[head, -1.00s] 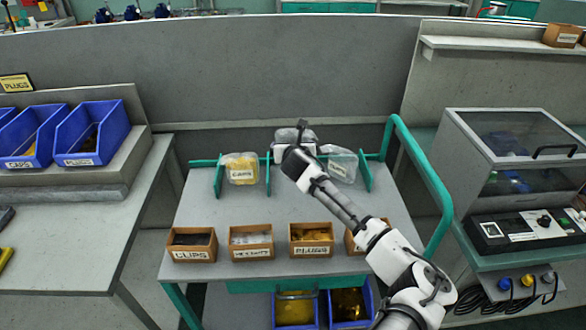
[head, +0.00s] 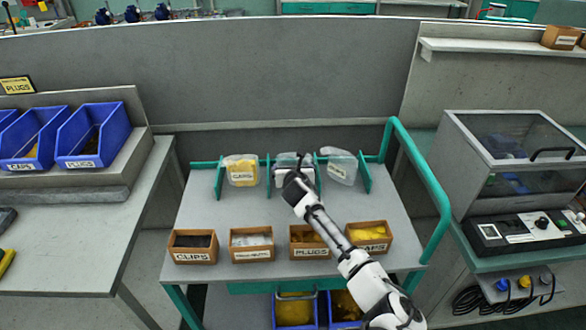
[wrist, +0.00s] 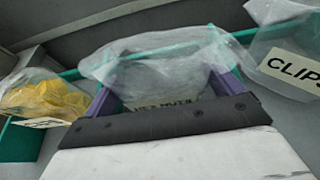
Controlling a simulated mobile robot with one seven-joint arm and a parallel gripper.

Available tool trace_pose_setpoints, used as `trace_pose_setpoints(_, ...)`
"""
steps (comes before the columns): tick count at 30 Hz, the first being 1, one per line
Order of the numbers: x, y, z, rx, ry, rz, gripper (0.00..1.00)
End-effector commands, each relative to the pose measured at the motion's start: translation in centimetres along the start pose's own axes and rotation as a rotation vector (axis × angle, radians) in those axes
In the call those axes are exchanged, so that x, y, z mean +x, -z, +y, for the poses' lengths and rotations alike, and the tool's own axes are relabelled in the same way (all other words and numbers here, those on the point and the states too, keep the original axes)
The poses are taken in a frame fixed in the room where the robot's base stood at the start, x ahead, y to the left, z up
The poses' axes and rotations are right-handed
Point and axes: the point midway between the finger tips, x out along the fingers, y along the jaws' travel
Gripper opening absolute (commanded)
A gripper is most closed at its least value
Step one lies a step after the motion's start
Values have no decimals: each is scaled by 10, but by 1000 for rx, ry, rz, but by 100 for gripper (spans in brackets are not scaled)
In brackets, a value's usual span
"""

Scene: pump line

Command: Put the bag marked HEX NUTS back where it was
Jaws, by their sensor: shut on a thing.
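My gripper (wrist: 163,95) is shut on a clear bag (wrist: 160,55). The bag's label is partly hidden by the jaws; its visible letters fit HEX NUTS. In the head view the bag (head: 290,160) is in the middle bay of the teal rack (head: 267,172) at the back of the cart, mostly hidden by my wrist. It is about level with the neighbouring bags. The CAPS bag (head: 240,170), with yellow pieces, is in the left bay. The CLIPS bag (wrist: 290,60) is on the right; it also shows in the head view (head: 342,165).
Small open boxes stand along the cart's front: CLIPS (head: 192,258), one with a label too small to read (head: 252,255), PLUGS (head: 309,252) and a yellow-filled one (head: 370,248). The teal handrail (head: 440,200) runs along the right. The cart top between rack and boxes is clear.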

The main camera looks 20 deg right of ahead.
Motion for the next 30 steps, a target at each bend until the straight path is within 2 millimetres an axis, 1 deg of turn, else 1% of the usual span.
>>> trace_pose_setpoints(1,1,1,0,-2,0,0,71)
trace_pose_setpoints(2,1,2,0,-2,1,0,94)
trace_pose_setpoints(3,1,1,0,-1,0,0,99)
trace_pose_setpoints(12,-1,-1,0,1,0,0,100)
trace_pose_setpoints(16,-11,-1,-1,-1,1,-2,100)
trace_pose_setpoints(20,-30,0,-1,-2,1,-2,100)
trace_pose_setpoints(30,-91,0,-1,-3,1,-1,100)
